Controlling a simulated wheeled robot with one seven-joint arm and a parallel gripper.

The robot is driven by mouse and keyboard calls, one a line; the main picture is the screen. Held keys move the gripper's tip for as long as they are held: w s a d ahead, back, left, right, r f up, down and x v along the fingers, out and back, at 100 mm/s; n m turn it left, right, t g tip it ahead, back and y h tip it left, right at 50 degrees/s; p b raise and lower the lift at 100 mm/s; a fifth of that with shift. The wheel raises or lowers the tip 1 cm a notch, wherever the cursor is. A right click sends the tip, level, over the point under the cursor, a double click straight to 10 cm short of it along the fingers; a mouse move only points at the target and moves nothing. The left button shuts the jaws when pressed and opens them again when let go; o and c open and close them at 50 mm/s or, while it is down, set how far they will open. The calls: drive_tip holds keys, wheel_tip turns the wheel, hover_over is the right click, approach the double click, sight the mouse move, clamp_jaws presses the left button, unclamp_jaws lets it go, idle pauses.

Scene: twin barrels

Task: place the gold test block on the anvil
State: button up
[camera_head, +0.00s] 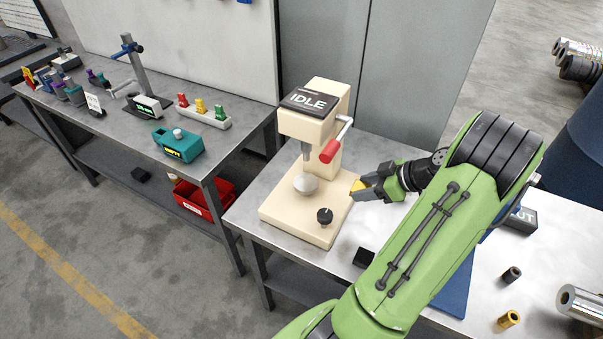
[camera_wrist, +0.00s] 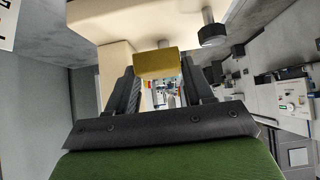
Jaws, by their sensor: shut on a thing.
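The gold test block (camera_head: 357,186) is between the fingertips of my gripper (camera_head: 362,190), which is shut on it. In the wrist view the gold block (camera_wrist: 157,64) shows between the two dark fingers (camera_wrist: 160,85). The block is held to the right of the anvil (camera_head: 306,183), a round silver disc on the base of the cream hardness tester (camera_head: 313,150). The block looks apart from the anvil, with a gap between them. The anvil's top looks bare. The anvil is not clearly seen in the wrist view.
The tester has an "IDLE" display (camera_head: 308,99), a red-tipped lever (camera_head: 331,150) and a black knob (camera_head: 325,216) close to the anvil. An indenter (camera_head: 306,151) hangs above the anvil. My arm covers part of the bench (camera_head: 540,270). Small cylinders lie at the right.

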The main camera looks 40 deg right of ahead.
drive_tip(key=w+a, duration=0.1)
drive_tip(key=w, duration=0.3)
drive_tip(key=w+a, duration=0.2)
drive_tip(key=w, duration=0.3)
drive_tip(key=w+a, duration=0.2)
drive_tip(key=w, duration=0.3)
drive_tip(key=shift+w+a+p, duration=0.1)
drive_tip(key=shift+w+p, duration=0.1)
drive_tip(key=shift+p, duration=0.1)
clamp_jaws()
drive_tip(key=shift+w+f, duration=0.15)
drive_tip(key=shift+f, duration=0.1)
drive_tip(key=shift+f+b, duration=0.35)
drive_tip(key=shift+f, duration=1.3)
drive_tip(key=o, duration=1.4)
unclamp_jaws()
drive_tip(key=shift+r, duration=0.15)
drive_tip(key=p+v, duration=0.1)
drive_tip(key=v, duration=1.1)
